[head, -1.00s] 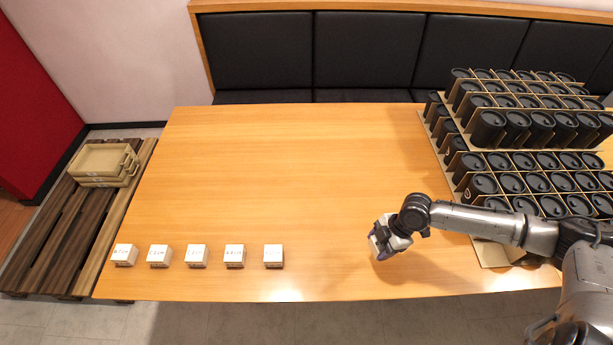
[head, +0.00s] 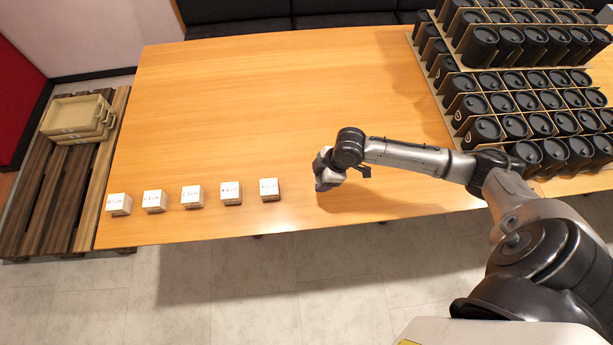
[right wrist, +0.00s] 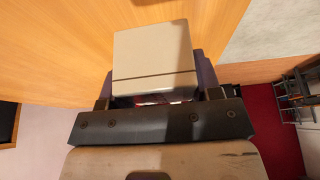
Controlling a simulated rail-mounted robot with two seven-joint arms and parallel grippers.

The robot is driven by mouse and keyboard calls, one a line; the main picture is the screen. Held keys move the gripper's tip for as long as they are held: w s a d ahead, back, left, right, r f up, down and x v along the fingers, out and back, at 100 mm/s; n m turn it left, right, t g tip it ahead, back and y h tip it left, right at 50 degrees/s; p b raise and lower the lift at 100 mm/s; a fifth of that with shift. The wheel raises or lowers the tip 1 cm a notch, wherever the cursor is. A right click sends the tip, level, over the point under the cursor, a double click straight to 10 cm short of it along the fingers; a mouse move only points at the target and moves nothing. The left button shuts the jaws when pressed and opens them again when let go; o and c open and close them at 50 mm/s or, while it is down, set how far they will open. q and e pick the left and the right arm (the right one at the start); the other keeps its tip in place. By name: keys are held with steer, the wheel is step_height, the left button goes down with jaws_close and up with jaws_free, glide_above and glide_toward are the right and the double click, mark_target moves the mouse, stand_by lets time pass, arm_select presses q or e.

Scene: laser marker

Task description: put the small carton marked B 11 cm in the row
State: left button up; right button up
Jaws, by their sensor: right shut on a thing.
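My right gripper (head: 324,178) is shut on a small pale carton (right wrist: 152,58), which sits between its two fingers in the right wrist view. No marking is readable on the held carton's visible faces, and it is hardly distinguishable from the gripper in the head view. The gripper is over the table's front part, right of a row of small white cartons. The row's right-end carton (head: 269,189) stands a short gap to the gripper's left. The left-end carton (head: 119,204) is near the table's left edge. Their top markings are too small to read surely. My left gripper is not in view.
The wooden table (head: 270,105) is clear behind the row. A stepped rack of black canisters (head: 520,95) fills its right side. Beige trays (head: 78,115) are stacked on a dark slatted pallet (head: 45,205) left of the table. The table's front edge is close to the row.

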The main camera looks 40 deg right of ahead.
mark_target(302, 190)
steer(key=w+a+f, duration=0.2)
steer(key=w, duration=0.1)
steer(key=shift+w+a+f+b, duration=0.25)
steer(key=shift+a+f+b, duration=0.1)
steer(key=shift+a, duration=0.05)
steer(key=shift+f+b, duration=0.5)
steer(key=shift+f, duration=1.5)
steer(key=shift+f, duration=0.15)
steer(key=o, duration=1)
steer(key=shift+c, duration=0.2)
